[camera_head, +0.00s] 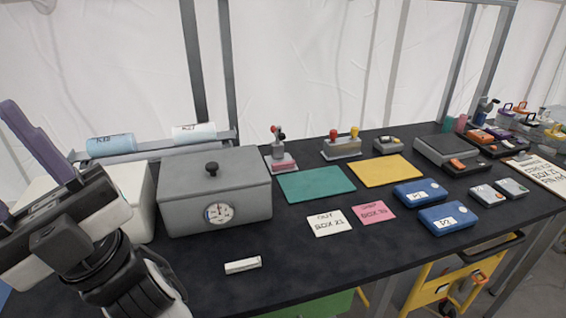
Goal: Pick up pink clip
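I cannot make out for sure a pink clip. Pink things in view are a small upright pink piece (461,124) at the back right beside a green one, a pink layer under a small lever device (283,162), and a flat pink card (374,212) with writing. Small clamp-like pieces in orange and purple (507,109) stand at the far right, too small to tell apart. My gripper (8,160) is at the left edge, partly cut off, far from these. Its purple-grey fingers look spread apart, with nothing seen between them.
A grey lidded box with a dial (215,190) stands beside my arm. A white bar (243,265) lies near the front edge of the black table (300,268). Blue cases (447,218), green (316,184) and yellow mats (385,169) cover the middle. Metal posts rise behind.

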